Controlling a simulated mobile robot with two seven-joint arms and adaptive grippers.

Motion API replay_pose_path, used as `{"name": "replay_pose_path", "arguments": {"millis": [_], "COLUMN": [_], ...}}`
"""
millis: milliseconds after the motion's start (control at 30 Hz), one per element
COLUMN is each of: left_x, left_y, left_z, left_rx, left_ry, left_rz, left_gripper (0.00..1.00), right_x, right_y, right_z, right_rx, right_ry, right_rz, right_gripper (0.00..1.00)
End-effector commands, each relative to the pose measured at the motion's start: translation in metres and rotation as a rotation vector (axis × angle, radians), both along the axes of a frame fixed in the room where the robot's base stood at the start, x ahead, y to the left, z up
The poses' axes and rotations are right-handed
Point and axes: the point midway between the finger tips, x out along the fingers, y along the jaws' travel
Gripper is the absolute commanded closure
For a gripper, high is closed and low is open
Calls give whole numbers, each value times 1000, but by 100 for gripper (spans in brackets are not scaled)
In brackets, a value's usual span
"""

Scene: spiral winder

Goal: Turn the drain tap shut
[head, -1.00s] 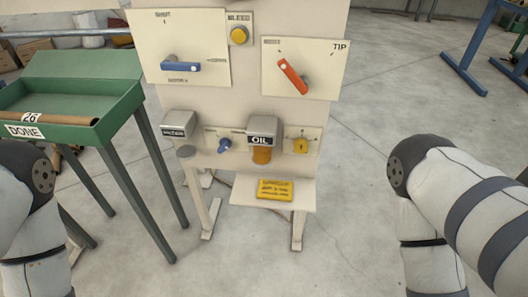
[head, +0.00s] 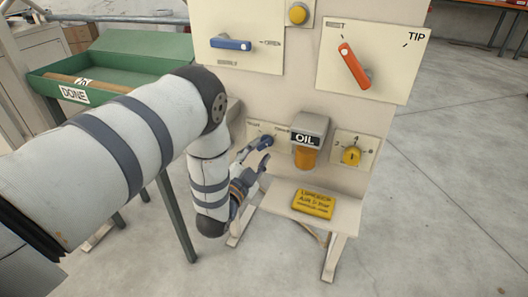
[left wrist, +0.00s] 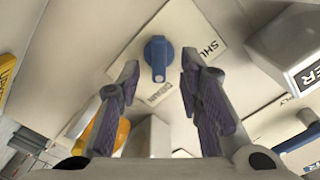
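The small blue drain tap (head: 265,142) sits on a cream plate on the front of the panel, left of the OIL box. In the left wrist view the tap (left wrist: 158,58) stands out from its plate (left wrist: 190,62), which carries partly readable lettering like "SHU" and "DRAIN". My left gripper (head: 254,157) is at the plate, its fingers spread near the tap. In the left wrist view the gripper (left wrist: 160,78) is open, one finger on each side of the tap, with gaps showing and no contact visible. My right gripper is not in view.
The OIL box (head: 309,130) with its amber cup (head: 305,158) is close right of the tap. A yellow dial (head: 352,156) lies further right. Above are a blue lever (head: 231,44) and a red lever (head: 354,65). A shelf holds a yellow sign (head: 314,201). A green tray (head: 122,91) stands left.

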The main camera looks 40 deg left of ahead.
Motion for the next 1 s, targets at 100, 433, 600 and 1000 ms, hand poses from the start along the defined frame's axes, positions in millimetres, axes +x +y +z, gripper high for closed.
{"name": "replay_pose_path", "arguments": {"millis": [100, 433, 600, 1000], "left_x": [16, 25, 24, 24], "left_y": [4, 6, 6, 6], "left_z": [-1, 0, 0, 0], "left_rx": [0, -1, -1, -34], "left_ry": [0, 1, 1, -7], "left_rz": [0, 0, 0, 0], "left_gripper": [67, 67, 100, 100], "right_x": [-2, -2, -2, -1], "right_y": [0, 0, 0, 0], "right_z": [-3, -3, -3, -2], "right_rx": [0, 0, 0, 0], "right_ry": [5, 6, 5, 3], "right_rz": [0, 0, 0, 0], "right_gripper": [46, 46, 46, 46]}}
